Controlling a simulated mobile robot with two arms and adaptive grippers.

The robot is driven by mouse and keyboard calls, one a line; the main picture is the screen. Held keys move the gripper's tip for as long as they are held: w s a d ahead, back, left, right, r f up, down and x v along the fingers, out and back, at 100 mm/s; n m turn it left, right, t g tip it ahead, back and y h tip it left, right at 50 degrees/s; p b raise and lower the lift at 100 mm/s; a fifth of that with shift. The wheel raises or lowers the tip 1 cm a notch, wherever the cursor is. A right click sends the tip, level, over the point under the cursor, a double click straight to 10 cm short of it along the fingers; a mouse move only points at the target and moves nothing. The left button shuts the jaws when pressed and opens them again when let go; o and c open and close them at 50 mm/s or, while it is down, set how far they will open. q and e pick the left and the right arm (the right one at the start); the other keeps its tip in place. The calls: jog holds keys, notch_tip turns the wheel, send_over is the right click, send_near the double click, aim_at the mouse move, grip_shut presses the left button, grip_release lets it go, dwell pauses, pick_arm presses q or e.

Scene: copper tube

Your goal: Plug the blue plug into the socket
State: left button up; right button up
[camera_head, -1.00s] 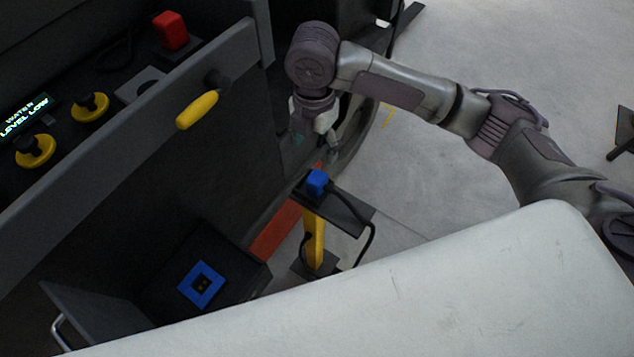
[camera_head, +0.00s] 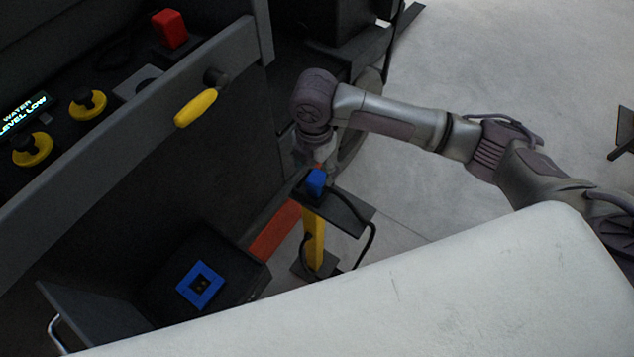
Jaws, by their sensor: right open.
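The blue plug (camera_head: 316,183) stands on a small dark shelf on top of a yellow post (camera_head: 314,241), with a black cable running from it. The socket (camera_head: 200,285) has a blue square frame around a dark centre and sits in a dark box at the lower left, beside an open flap. My right gripper (camera_head: 322,165) points down just behind and above the plug. It is open; its fingertips are small and partly hidden, and I cannot tell whether they touch the plug. My left gripper is not in view.
A dark machine panel with a yellow handle (camera_head: 196,108), yellow knobs (camera_head: 88,105), a red button (camera_head: 170,28) and a lit display fills the left. An orange-red strip (camera_head: 274,232) lies beside the post. A large white surface (camera_head: 400,290) covers the lower right.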

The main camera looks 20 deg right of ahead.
aim_at(317, 177)
jog(key=shift+s+d+f, duration=0.1)
jog(key=shift+d+f, duration=0.05)
jog(key=shift+f, duration=1.2)
jog(key=shift+s+d+f, duration=0.1)
jog(key=shift+f, duration=1.2)
jog(key=shift+o, duration=1)
jog(key=c, duration=1)
